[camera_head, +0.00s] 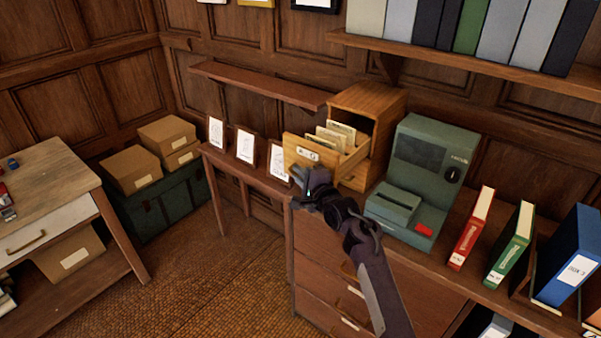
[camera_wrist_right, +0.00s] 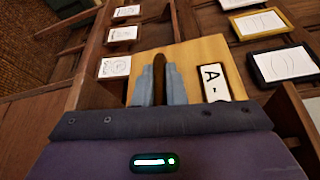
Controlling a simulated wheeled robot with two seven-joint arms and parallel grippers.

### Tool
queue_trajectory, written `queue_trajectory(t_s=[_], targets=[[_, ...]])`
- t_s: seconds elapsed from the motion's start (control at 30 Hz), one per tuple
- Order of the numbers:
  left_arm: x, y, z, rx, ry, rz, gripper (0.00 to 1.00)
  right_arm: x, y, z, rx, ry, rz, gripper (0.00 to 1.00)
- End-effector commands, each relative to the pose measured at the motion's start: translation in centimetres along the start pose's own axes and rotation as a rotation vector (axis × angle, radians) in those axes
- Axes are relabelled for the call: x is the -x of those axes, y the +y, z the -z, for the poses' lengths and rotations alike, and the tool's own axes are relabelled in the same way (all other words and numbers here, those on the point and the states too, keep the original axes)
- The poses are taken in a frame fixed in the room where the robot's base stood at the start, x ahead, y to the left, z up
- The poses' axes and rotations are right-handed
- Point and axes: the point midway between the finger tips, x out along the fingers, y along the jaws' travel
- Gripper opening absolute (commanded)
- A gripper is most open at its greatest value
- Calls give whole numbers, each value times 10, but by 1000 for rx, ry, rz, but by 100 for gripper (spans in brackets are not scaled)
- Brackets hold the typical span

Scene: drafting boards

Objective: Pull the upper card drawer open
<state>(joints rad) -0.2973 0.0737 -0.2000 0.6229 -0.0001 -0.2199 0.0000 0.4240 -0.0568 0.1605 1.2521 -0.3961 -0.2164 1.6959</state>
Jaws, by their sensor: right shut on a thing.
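The small wooden card cabinet (camera_head: 372,98) stands on the desk in the head view. Its upper card drawer (camera_head: 298,150) is pulled well out to the left and holds several cream cards (camera_head: 338,135). The lower drawer (camera_head: 354,178) is closed. My right gripper (camera_head: 312,180) is at the upper drawer's front. In the right wrist view my right gripper (camera_wrist_right: 163,75) has its fingers close together on the drawer's handle, against the pale drawer front (camera_wrist_right: 215,60) with its label (camera_wrist_right: 214,83). The grip on the handle is partly hidden. My left gripper is not in view.
A green machine (camera_head: 430,165) stands right of the cabinet, close to my right arm. Red (camera_head: 470,228) and green (camera_head: 510,243) binders stand farther right. Small framed cards (camera_head: 245,145) stand to the left of the open drawer, under a narrow shelf (camera_head: 260,84).

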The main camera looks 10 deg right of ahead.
Motion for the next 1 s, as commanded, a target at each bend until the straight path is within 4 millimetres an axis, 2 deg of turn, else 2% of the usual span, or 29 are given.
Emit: queue_trajectory(t_s=[0.37,0.4,0.53,0.83,1.0], targets=[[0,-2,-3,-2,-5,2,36,0,2,1,2,2,-5,0],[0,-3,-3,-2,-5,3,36,0,2,1,2,2,-6,16],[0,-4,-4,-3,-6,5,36,0,2,0,1,1,-4,33],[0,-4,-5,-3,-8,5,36,1,1,0,0,0,-1,33],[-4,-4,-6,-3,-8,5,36,14,2,0,0,0,0,33]])
